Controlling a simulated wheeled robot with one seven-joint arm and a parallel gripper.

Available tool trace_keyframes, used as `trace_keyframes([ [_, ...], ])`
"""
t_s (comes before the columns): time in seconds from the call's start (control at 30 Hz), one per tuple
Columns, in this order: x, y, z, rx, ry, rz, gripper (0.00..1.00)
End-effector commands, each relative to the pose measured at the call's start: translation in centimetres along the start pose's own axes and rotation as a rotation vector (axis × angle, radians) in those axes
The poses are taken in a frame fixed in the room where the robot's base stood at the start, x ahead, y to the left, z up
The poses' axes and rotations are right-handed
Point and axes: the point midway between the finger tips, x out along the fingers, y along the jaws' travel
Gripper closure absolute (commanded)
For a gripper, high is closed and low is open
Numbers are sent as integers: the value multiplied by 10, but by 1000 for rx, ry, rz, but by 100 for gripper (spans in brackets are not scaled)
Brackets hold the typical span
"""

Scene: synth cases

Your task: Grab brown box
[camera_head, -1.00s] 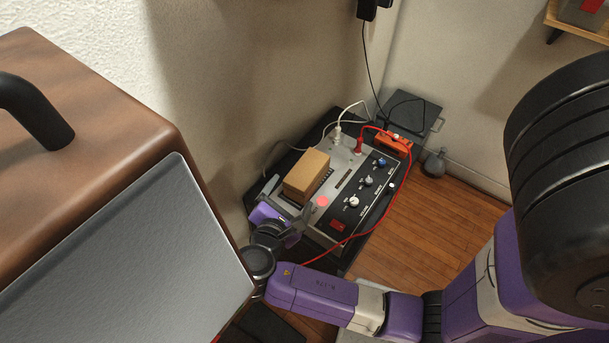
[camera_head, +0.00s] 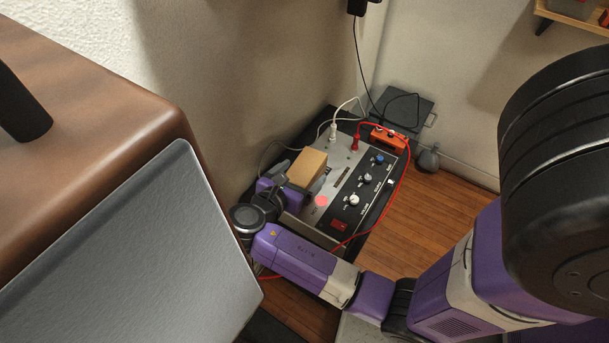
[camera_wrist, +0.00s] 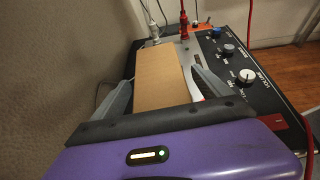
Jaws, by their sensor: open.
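The brown box (camera_head: 307,167) sits on top of the grey control unit (camera_head: 344,158), towards its left side. In the wrist view the brown box (camera_wrist: 160,78) lies straight ahead, between my gripper's two grey fingers. My gripper (camera_head: 302,178) is open, with one finger on each side of the box; it also shows in the wrist view (camera_wrist: 158,85). A gap shows beside the right finger; whether the left finger touches the box I cannot tell. The near lower part of the box is hidden behind my gripper's body.
White (camera_head: 333,132) and red (camera_head: 355,142) plugs with cables stand up behind the box. Knobs line the unit's right side. An orange box (camera_head: 388,140) is at the back. A wall is close on the left, and a large brown cabinet (camera_head: 110,110) fills the left foreground.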

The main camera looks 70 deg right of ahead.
Motion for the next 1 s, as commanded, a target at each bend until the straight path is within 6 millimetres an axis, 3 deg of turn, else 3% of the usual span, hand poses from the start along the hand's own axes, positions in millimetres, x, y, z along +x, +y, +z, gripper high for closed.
trace_keyframes([
  [0.17, 19, 0, 0, 1, 0, -1, 13],
  [0.43, 21, 0, 0, 1, 0, 1, 13],
  [0.8, 21, 0, 0, 1, 0, 1, 85],
  [1.0, 21, 0, 0, 1, 0, 1, 85],
])
